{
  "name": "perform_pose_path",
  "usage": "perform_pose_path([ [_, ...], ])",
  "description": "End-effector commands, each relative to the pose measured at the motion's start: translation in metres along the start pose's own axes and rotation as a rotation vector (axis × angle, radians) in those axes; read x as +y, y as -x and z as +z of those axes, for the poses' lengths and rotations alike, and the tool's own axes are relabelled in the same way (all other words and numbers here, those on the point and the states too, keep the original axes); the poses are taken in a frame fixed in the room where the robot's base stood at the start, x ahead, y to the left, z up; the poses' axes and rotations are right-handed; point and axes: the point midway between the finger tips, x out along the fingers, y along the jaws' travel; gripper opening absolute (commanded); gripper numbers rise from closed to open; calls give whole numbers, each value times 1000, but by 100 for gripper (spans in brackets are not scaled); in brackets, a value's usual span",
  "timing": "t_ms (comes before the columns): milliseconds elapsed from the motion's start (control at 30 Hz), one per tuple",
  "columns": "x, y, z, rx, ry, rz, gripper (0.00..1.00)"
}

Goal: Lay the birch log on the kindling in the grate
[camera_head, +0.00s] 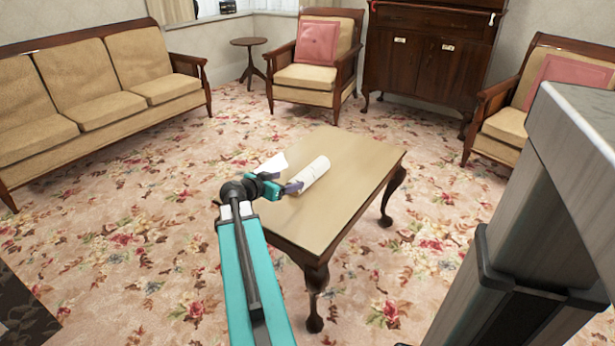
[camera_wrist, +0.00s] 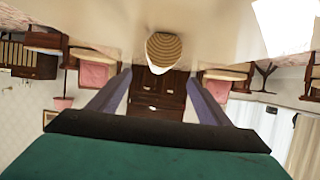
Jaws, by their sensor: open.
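The birch log (camera_head: 311,174), pale and cylindrical, lies on its side on the wooden coffee table (camera_head: 345,150). In the wrist view the log (camera_wrist: 164,48) shows its round, ringed cut end, ahead of the gap between my fingers. My gripper (camera_head: 286,182) is open and low over the table at the log's near end. In the wrist view my gripper (camera_wrist: 159,80) has its two fingers apart with nothing held between them; that picture appears upside down. The grate and the kindling are not in view.
A white sheet (camera_head: 272,163) lies on the table left of the log. A sofa (camera_head: 100,80), an armchair (camera_head: 312,60), a small round table (camera_head: 248,42), a dark cabinet (camera_head: 425,50) and another armchair (camera_head: 515,115) stand around. Flowered carpet (camera_head: 130,220) is clear around the table.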

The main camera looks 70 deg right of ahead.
Motion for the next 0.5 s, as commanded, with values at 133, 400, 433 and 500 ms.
perform_pose_path([
  [133, -2, -8, 1, 0, 1, -1, 71],
  [400, -3, -42, 2, -1, 2, -2, 71],
  [433, -3, -46, 2, -1, 2, -2, 71],
  [500, -3, -55, 2, 0, 2, -2, 71],
])
